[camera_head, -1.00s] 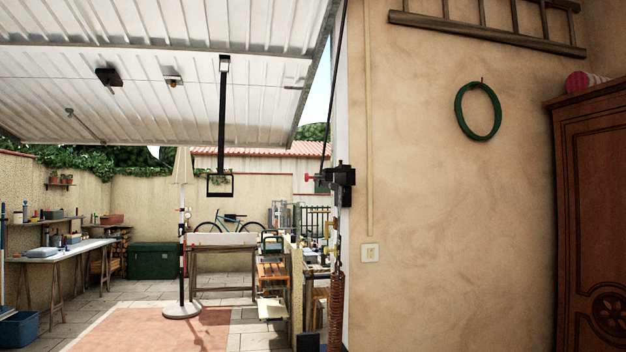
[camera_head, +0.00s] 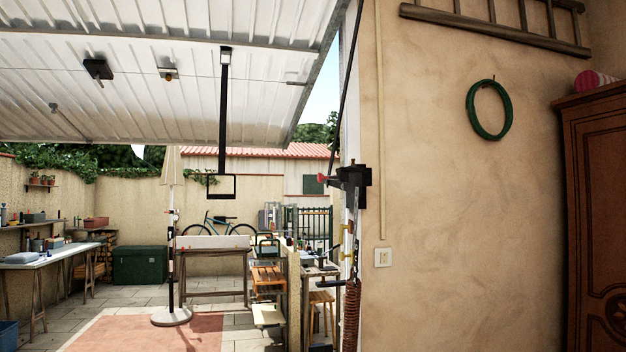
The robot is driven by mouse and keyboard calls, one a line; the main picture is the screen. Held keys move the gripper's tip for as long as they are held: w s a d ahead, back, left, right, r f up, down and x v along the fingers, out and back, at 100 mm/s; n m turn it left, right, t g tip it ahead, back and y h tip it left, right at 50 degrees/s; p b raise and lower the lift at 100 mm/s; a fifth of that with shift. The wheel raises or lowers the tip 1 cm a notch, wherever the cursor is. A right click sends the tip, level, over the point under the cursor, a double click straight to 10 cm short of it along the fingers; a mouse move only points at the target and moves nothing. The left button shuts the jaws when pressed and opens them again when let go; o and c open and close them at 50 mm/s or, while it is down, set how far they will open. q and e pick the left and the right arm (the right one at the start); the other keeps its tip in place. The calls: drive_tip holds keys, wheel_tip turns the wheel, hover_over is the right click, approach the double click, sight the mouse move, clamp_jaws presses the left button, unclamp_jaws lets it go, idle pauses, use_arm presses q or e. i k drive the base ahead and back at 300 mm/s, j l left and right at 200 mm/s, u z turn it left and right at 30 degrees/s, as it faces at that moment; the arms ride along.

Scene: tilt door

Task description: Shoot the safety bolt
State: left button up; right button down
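The tilt door (camera_head: 170,90), white and ribbed, is raised overhead at the upper left. A black pull bar (camera_head: 222,125) hangs from it and ends in a square loop. A dark block (camera_head: 358,176) with a red knob (camera_head: 328,180) sits on the door frame at the wall's edge; it looks like the safety bolt, but I cannot tell whether it is shot. Neither of my grippers shows in the head view.
A plastered wall (camera_head: 440,210) with a light switch (camera_head: 383,257) and green hose (camera_head: 489,108) stands at right, beside a wooden wardrobe (camera_head: 600,215). A parasol base (camera_head: 171,316) stands on the patio beyond the opening.

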sight(320, 177)
drive_tip(key=i+j+z, duration=0.15)
drive_tip(key=i+j, duration=0.45)
drive_tip(key=i+j+z, duration=0.2)
drive_tip(key=i+j, duration=0.35)
drive_tip(key=j, duration=0.2)
